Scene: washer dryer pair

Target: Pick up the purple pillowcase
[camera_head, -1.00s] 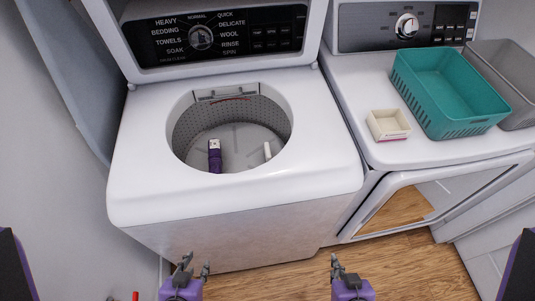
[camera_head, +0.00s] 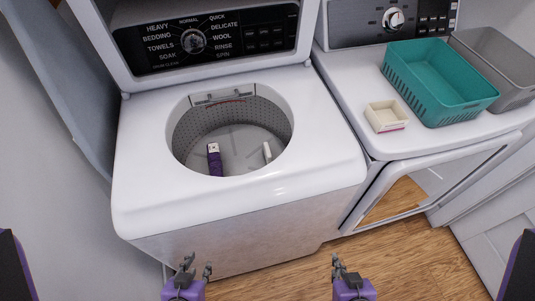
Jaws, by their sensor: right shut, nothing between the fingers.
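A narrow purple item (camera_head: 215,162), with a pale patterned top end, is in the open drum of the top-loading washer (camera_head: 140,190). It appears to be the purple pillowcase, rolled or folded, though it is too small to be sure. My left gripper (camera_head: 197,268) is in front of the washer, low in the picture, with its fingers apart and nothing between them. My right gripper (camera_head: 337,263) is to the right of it, over the floor in front of the machines, shut and empty. Both grippers are well apart from the purple item.
A small white item (camera_head: 267,151) is also in the drum. The washer's lid is raised. On the dryer (camera_head: 350,75) stand a small cream box (camera_head: 386,116), a teal basket (camera_head: 437,110) and a grey basket (camera_head: 525,88). A wall (camera_head: 50,190) is close on the left. Wooden floor (camera_head: 410,265) is clear at right.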

